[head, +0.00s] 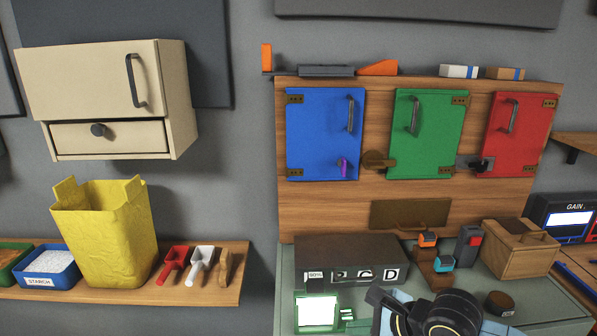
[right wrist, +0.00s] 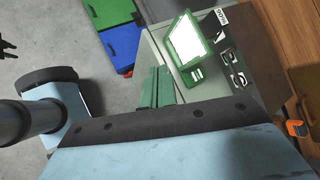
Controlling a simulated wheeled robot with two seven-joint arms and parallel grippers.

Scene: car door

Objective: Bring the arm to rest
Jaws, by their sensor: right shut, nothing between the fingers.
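My right arm shows at the bottom right of the head view, with a black round joint and light blue parts. My right gripper (head: 382,297) is mostly cut off or hidden there, in front of the work surface. In the right wrist view, light blue and dark parts of my own arm fill the bottom. My right gripper (right wrist: 157,75) is shut and empty, beside the lit screen and over the edge of the cabinet. My left gripper is not seen in the head view.
A wooden panel (head: 330,209) holds blue (head: 322,125), green (head: 427,130) and red (head: 515,130) doors, all shut. A lit screen (head: 317,311), a dark box (head: 350,255) and a wooden box (head: 520,250) stand below. A yellow bin (head: 105,235) and scoops are on the left shelf.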

